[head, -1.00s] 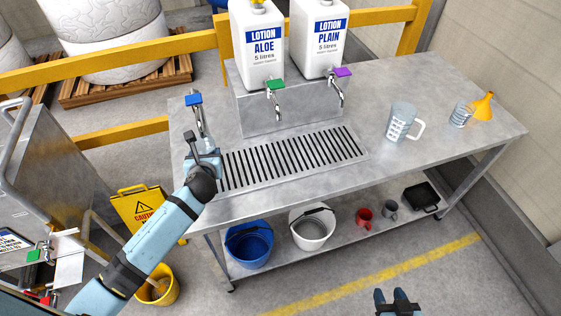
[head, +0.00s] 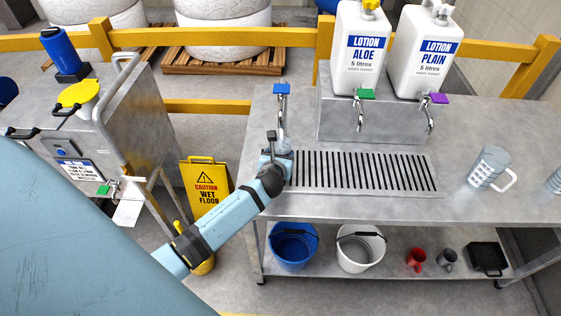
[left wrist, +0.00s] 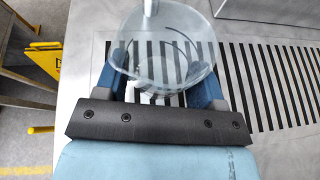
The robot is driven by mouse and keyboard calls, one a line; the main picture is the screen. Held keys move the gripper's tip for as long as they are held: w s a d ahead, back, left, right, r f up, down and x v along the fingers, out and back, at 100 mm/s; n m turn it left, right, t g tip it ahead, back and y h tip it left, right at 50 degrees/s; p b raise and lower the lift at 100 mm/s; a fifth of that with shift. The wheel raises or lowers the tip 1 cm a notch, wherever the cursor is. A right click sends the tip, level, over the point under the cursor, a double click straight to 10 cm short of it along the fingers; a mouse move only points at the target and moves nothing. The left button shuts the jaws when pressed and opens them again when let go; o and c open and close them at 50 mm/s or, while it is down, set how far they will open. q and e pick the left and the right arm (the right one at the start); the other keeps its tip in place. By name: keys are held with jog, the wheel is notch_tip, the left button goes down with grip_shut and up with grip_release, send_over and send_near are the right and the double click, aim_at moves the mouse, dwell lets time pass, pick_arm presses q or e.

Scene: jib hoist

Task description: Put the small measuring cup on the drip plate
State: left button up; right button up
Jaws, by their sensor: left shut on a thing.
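My left gripper (head: 276,158) is at the left end of the drip plate (head: 415,192), a metal plate with dark slots on the table. It is shut on a clear cup (left wrist: 165,50), which looks like the small measuring cup. The cup is mostly hidden behind the gripper in the head view. In the left wrist view it is between the fingers, with slots visible through it and a tap spout at its far rim. I cannot tell whether its base touches the plate. My right gripper is not in view.
The blue-handled tap (head: 282,100) stands just behind the cup. Lotion jugs (head: 358,55) with green and purple taps stand behind the plate. A clear measuring jug (head: 487,167) and another clear graduated vessel (head: 555,181) are to the right. Most of the plate is bare.

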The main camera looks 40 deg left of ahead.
pick_arm(q)
jog(key=shift+f, duration=1.2)
jog(key=shift+f, duration=0.15)
jog(key=o, duration=0.9)
jog(key=shift+o, duration=0.2)
jog(key=shift+r, duration=0.25)
jog(key=v, duration=1.2)
